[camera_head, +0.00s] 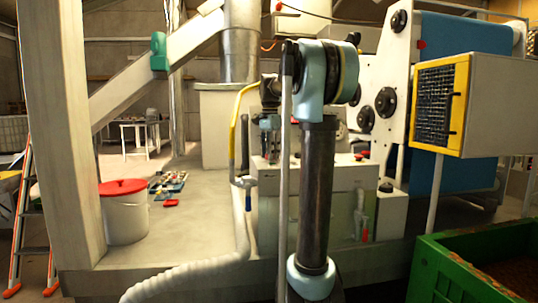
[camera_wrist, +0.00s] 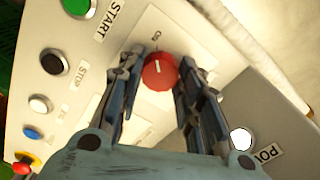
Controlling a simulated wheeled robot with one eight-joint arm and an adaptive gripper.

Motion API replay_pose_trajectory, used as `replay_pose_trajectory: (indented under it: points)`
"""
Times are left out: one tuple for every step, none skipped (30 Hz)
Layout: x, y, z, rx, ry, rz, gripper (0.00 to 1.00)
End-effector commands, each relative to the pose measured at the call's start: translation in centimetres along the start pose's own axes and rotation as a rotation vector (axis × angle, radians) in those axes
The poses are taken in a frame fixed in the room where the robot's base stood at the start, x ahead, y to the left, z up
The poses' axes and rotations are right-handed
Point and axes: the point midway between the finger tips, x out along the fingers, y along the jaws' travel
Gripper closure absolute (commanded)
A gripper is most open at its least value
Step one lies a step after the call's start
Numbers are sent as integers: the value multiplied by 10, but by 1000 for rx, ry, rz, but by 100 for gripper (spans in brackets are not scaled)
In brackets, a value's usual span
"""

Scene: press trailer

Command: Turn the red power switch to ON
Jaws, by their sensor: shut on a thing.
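The red power switch (camera_wrist: 160,76) is a round red knob with a short white mark, on a pale plate in the wrist view. A small label that seems to read "On" is printed just above it. My gripper (camera_wrist: 161,67) has one finger on each side of the knob and is shut on it. In the head view my gripper (camera_head: 269,124) points down at the pale control cabinet (camera_head: 330,180), and my arm hides part of that cabinet. The switch cannot be made out there.
A yellow-framed box (camera_head: 440,98) and green crate (camera_head: 430,262) stand right in the head view.

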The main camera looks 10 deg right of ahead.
Motion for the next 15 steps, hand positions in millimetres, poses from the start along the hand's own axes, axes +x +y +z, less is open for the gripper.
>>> replay_pose_trajectory:
  points:
    - [0,-2,1,10,-1,-3,91]
    - [0,-2,1,17,-1,-3,91]
    - [0,-2,1,24,-1,-3,91]
    - [0,-2,1,28,-1,-3,91]
    - [0,-2,1,32,-1,-3,91]
    - [0,-2,1,36,-1,-3,91]
    - [0,-2,1,38,-1,-4,91]
    - [0,-2,1,40,-1,-4,91]
    - [0,-2,1,41,-1,-4,91]
    - [0,-2,1,42,-1,-4,91]
    - [0,-2,1,42,-1,-4,91]
    - [0,-2,1,42,-1,-4,91]
    - [0,-2,1,42,-1,-4,91]
    - [0,-2,1,42,-1,-4,91]
    - [0,-2,1,42,-1,-4,91]
